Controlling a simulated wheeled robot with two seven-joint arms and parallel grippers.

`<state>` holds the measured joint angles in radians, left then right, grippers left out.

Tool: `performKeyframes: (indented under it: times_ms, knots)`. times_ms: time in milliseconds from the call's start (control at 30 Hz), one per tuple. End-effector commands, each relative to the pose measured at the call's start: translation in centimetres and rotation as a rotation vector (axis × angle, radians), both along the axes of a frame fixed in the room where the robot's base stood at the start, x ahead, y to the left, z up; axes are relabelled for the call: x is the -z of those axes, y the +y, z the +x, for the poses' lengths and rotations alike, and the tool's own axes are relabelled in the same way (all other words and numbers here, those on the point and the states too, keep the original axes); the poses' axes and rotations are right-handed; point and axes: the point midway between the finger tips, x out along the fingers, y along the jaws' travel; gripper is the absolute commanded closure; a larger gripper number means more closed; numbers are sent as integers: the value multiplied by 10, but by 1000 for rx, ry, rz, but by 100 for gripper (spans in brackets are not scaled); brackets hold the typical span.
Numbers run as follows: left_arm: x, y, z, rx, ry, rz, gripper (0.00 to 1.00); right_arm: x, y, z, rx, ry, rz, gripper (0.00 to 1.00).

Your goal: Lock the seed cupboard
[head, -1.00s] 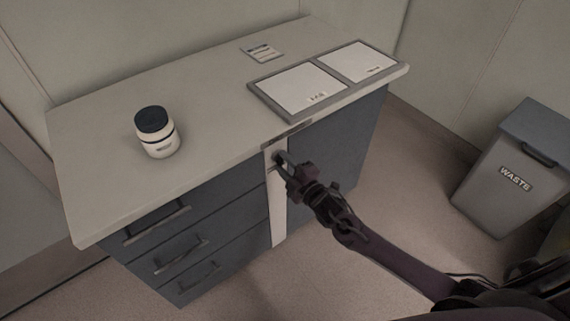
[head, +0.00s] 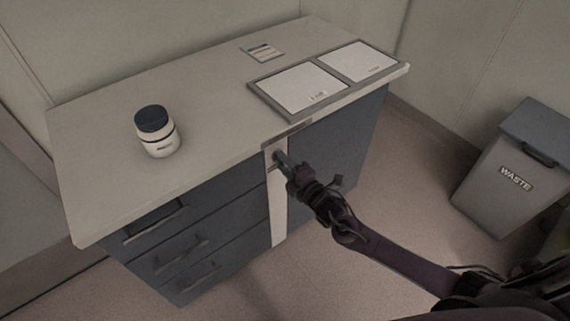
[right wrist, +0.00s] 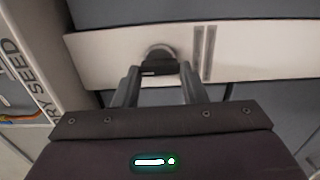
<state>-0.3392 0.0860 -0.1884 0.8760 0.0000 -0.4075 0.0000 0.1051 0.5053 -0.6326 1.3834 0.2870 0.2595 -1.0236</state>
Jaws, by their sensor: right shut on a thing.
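The cupboard (head: 338,140) is the dark blue-grey front on the right half of the bench, and it looks closed. A pale upright strip (head: 277,205) runs beside it, next to the drawers. My right gripper (head: 281,160) reaches the upper part of this strip. In the right wrist view, a dark rounded knob-like piece (right wrist: 157,58) stands on the pale strip (right wrist: 105,55). The fingers of my right gripper (right wrist: 157,72) are closed on it from both sides. Its exact shape is partly hidden by the fingers. My left gripper is not in view.
A white jar with a dark lid (head: 156,132) stands on the bench top (head: 215,110). A grey-framed tray with two white panels (head: 258,95) and a small card (head: 262,51) lie there too. A grey waste bin (head: 490,190) stands right. Floor between is clear.

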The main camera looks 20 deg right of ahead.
Motion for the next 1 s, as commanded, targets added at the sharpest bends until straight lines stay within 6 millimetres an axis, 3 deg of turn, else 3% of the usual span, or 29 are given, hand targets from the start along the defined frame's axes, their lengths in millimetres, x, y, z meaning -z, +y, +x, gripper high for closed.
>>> performKeyframes:
  times_ms: [133, 167, 300, 667, 1000]
  knots:
    - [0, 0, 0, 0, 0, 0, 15, 1, 0, -1, -1, 2, -3, 85]
    - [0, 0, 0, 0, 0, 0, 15, 1, 0, -1, -1, 2, -3, 59]
    - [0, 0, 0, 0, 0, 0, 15, 1, 0, 0, -1, 2, -2, 41]
    - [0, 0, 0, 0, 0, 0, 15, 1, -2, -5, 0, 2, -1, 40]
    - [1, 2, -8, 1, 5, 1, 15, 2, -20, -57, -1, 4, -3, 40]
